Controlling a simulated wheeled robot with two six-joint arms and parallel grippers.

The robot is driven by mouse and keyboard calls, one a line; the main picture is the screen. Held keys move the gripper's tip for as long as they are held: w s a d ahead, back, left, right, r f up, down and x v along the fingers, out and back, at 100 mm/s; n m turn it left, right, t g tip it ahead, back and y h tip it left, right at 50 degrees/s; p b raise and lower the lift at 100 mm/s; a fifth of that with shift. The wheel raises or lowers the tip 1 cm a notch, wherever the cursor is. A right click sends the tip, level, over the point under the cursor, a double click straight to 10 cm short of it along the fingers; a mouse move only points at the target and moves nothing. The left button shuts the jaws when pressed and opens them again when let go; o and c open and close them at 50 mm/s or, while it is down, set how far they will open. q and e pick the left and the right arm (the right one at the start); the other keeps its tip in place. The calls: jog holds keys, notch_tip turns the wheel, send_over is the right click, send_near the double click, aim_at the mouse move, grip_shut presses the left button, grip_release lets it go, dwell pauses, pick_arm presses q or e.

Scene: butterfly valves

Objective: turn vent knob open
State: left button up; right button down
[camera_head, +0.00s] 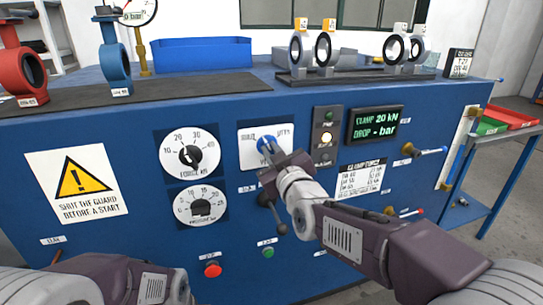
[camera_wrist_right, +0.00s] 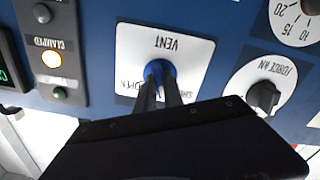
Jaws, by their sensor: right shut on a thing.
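The blue vent knob (camera_head: 267,143) sits on a white plate (camera_head: 247,160) in the middle of the blue panel. In the right wrist view the knob (camera_wrist_right: 158,68) shows in front of its upside-down plate (camera_wrist_right: 190,52), marked VENT, with OPEN at the picture's lower left. My right gripper (camera_head: 266,158) reaches the knob from the lower right. Its two dark fingers (camera_wrist_right: 162,88) are shut on the knob, hiding part of it and of the lettering. The knob's exact pointing is hard to tell. My left arm shows at the bottom left; its gripper fingers are out of view.
Two dials (camera_head: 190,155) are left of the plate. A lamp strip (camera_head: 326,138) and a green display (camera_head: 375,124) are right of it. A dark lever (camera_head: 280,228), a red button (camera_head: 212,270) and a green button (camera_head: 268,252) lie below. Valves (camera_head: 115,62) stand on top.

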jog(key=m+b, duration=0.2)
jog(key=m, duration=0.2)
jog(key=shift+f+m, duration=0.15)
jog(key=shift+m, duration=0.15)
jog(key=m+b, duration=0.2)
jog(key=m, duration=0.2)
jog(key=shift+m, duration=0.3)
jog(key=m+b, duration=0.2)
jog(key=m, duration=0.2)
jog(key=shift+m+b, duration=0.7)
jog(key=shift+m, duration=1)
jog(key=c, duration=1.5)
grip_release()
jog(key=shift+o, duration=0.2)
